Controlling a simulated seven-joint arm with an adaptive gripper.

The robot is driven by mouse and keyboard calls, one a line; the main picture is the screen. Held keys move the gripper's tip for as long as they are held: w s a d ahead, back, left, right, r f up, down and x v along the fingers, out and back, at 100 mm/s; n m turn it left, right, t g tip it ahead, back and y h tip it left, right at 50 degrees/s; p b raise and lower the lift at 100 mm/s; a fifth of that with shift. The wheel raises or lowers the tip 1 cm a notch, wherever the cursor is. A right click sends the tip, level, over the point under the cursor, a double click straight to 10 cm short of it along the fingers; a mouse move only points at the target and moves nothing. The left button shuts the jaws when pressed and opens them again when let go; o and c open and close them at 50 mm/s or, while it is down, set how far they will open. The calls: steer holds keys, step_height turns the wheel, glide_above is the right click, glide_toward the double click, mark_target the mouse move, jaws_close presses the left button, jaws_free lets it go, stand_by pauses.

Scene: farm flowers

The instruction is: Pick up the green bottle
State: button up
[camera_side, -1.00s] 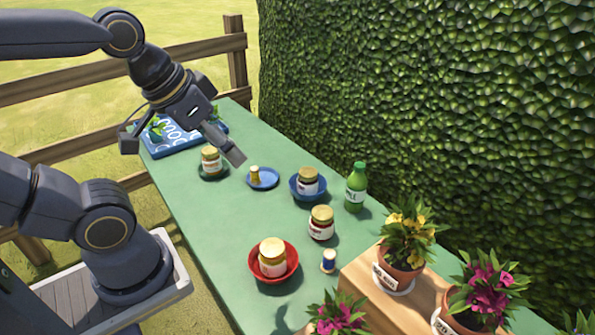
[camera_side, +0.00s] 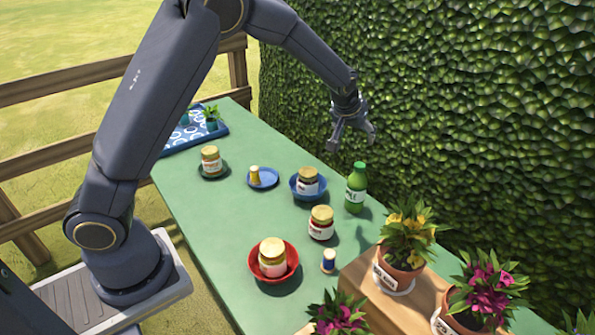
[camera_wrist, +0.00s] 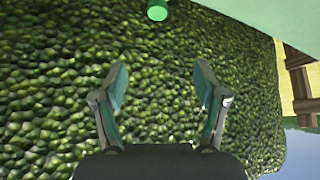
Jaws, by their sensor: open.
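The green bottle (camera_side: 355,188) stands upright on the green table, near its hedge-side edge, with a white label and a green cap. In the wrist view its round green top (camera_wrist: 157,10) shows at the upper edge, beyond the fingertips. My gripper (camera_side: 354,146) is above and behind the bottle in the side view, apart from it, with its fingers pointing down. The wrist view shows its two fingers (camera_wrist: 160,88) spread wide with nothing between them, only the hedge behind.
A blue bowl (camera_side: 296,191) with a jar (camera_side: 308,180) stands just left of the bottle. Another jar (camera_side: 321,223) stands in front. Potted flowers (camera_side: 404,240) sit on a wooden box (camera_side: 352,277) nearer the camera. The hedge (camera_side: 450,100) rises close behind the table.

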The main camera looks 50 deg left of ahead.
mark_target(360, 165)
steer(key=shift+g, duration=0.3)
steer(key=x, duration=0.4)
steer(key=s+d+x, duration=0.1)
steer(key=x, duration=0.3)
steer(key=f+x, duration=0.1)
steer(key=x, duration=0.3)
steer(key=shift+d+f, duration=0.15)
steer(key=shift+f, duration=0.15)
steer(key=x, duration=0.5)
steer(key=shift+w+f, duration=0.15)
steer(key=shift+f, duration=0.25)
steer(key=c, duration=1)
steer(key=shift+f, duration=0.15)
jaws_close()
